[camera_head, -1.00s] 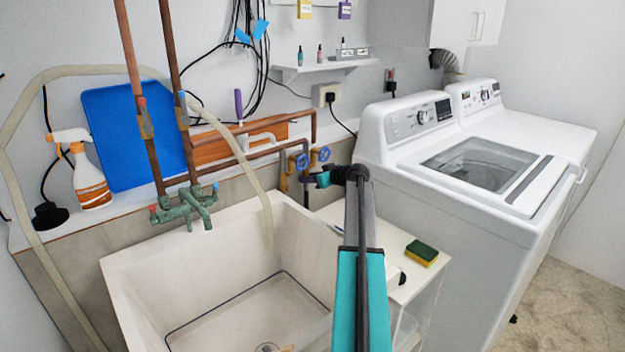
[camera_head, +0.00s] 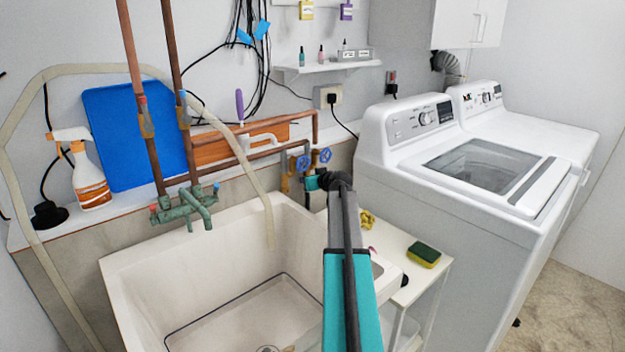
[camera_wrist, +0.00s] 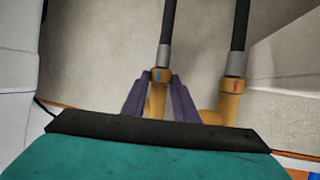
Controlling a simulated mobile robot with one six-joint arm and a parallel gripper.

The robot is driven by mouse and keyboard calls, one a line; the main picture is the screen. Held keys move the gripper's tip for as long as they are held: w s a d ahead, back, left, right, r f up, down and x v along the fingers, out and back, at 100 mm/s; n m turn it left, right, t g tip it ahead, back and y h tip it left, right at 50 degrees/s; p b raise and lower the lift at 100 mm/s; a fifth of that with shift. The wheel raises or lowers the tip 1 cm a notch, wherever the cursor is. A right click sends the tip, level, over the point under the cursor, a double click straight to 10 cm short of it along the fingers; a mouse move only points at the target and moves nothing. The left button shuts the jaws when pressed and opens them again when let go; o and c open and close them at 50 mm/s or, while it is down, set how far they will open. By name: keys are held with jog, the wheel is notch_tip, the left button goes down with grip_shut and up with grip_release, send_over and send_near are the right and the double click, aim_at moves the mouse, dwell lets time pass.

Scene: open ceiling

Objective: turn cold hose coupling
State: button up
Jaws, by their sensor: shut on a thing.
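In the wrist view the cold hose coupling (camera_wrist: 160,76) is a brass collar with a blue mark, under a grey sleeve and black hose. My gripper (camera_wrist: 159,84) has its two dark purple fingers on either side of this collar, shut on it. A second brass coupling (camera_wrist: 231,86) with a red mark sits to its right, clear of the fingers.
A white sink (camera_head: 150,270) lies left of my arm. A small white side table (camera_head: 400,290) with a green-yellow sponge (camera_head: 424,254) and a crumpled yellow thing (camera_head: 367,219) is to the right. The washing machine (camera_head: 420,240) stands beyond it.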

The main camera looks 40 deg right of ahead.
jog(key=o, duration=1.1)
jog(key=shift+c, duration=0.2)
jog(key=shift+s+r, duration=0.1)
jog(key=shift+s, duration=0.05)
jog(key=b+v, duration=0.1)
jog(key=v, duration=1.2)
jog(key=shift+s, duration=0.25)
jog(key=shift+a+r, duration=0.1)
